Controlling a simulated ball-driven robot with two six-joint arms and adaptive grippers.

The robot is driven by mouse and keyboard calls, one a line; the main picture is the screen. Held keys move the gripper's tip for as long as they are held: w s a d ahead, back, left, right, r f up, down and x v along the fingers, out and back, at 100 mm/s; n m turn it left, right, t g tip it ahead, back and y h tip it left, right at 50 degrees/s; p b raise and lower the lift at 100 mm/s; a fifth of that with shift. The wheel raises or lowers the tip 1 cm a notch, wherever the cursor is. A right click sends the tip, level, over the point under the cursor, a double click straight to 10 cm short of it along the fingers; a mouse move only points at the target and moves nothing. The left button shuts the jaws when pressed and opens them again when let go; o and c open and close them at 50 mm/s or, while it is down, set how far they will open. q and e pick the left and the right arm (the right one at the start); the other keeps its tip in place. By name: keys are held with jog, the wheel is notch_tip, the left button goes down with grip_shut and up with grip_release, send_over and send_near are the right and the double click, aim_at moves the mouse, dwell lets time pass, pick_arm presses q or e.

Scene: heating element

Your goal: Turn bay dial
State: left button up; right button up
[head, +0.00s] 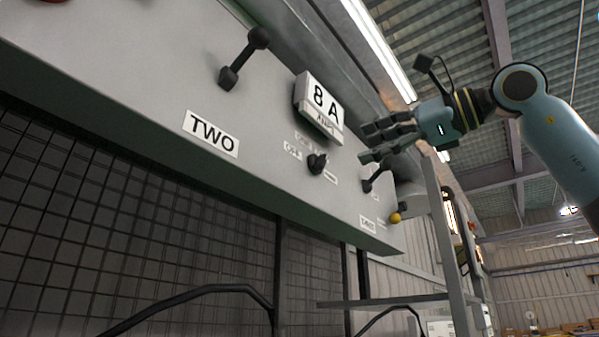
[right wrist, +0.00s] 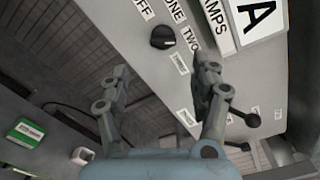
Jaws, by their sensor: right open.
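The bay dial, a small black knob (head: 317,163), sits on the sloping grey panel (head: 100,60) below the "8 A AMPS" sign (head: 320,105). In the right wrist view the dial (right wrist: 163,37) lies beyond my fingertips, with labels reading OFF, ONE and TWO beside it. A light mark shows on the knob's right side there. My right gripper (head: 366,144) is open and empty, to the right of the dial in the head view and apart from it. In the right wrist view the right gripper's fingers (right wrist: 162,68) are spread wide. My left gripper is not in view.
A black lever handle (head: 243,60) stands out above the "TWO" label (head: 211,131). Another black lever (head: 374,180) is close below my right gripper. A yellow knob (head: 395,218) sits near the panel's right end. Dark mesh (head: 130,200) lies below the panel.

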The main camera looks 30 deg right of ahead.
aim_at(325, 161)
jog(key=p+x, duration=0.2)
jog(key=x, duration=0.1)
jog(key=p+x, duration=0.1)
jog(key=x, duration=0.1)
jog(key=shift+w+r+p, duration=0.1)
jog(key=shift+r+p, duration=0.25)
jog(key=shift+p, duration=0.05)
jog(key=p+x, duration=0.1)
jog(key=x, duration=0.1)
jog(key=p+x, duration=0.1)
jog(key=x, duration=0.1)
jog(key=shift+w+f, duration=0.2)
jog(key=shift+w, duration=0.25)
jog(key=shift+c, duration=1.8)
jog(key=c, duration=0.8)
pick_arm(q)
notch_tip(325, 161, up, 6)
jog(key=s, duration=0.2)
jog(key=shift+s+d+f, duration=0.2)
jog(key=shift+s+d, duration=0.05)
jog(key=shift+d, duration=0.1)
